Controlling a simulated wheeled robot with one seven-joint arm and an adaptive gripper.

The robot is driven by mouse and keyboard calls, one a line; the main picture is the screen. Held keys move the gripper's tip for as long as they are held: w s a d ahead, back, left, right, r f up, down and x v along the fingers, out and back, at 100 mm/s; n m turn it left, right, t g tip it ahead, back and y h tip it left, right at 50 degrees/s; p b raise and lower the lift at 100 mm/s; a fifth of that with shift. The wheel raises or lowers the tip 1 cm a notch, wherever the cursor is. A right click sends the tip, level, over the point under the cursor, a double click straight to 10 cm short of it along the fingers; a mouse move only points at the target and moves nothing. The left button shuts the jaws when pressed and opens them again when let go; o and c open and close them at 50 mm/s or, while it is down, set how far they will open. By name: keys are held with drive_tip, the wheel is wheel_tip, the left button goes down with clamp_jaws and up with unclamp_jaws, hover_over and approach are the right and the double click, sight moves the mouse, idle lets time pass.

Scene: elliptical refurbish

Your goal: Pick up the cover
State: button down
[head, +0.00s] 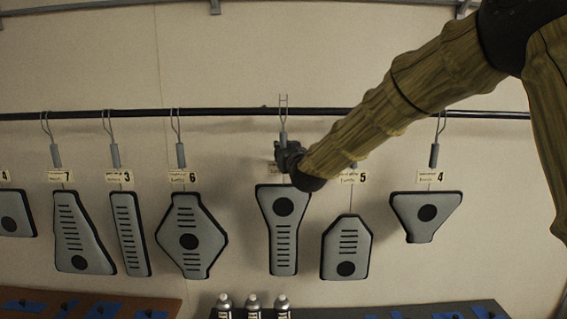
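Several grey covers with black edges, a black disc and dark slots hang in a row on the wall. My gripper (286,156) is at the hanger of the T-shaped cover (282,229), above its body and in front of its label. The hanger's grey handle (283,139) shows just above the gripper. My wrist hides the spot between the fingers, so I cannot tell whether they are shut on the handle. The cover hangs upright. Other covers are the diamond-shaped one (189,227) to the left and the one labelled 5 (347,233) to the right.
A dark rail (220,112) runs along the wall and carries the hooks. Below stand several bottles (253,303) by a dark table (430,311) with blue patches. A brown table (90,303) is at lower left. A cover labelled 4 (446,209) hangs beneath my arm.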

drive_tip(key=s+r+b, duration=0.1)
drive_tip(key=s+b, duration=0.5)
drive_tip(key=s, duration=0.8)
drive_tip(key=shift+s+r, duration=0.3)
drive_tip(key=c, duration=2.2)
unclamp_jaws()
clamp_jaws()
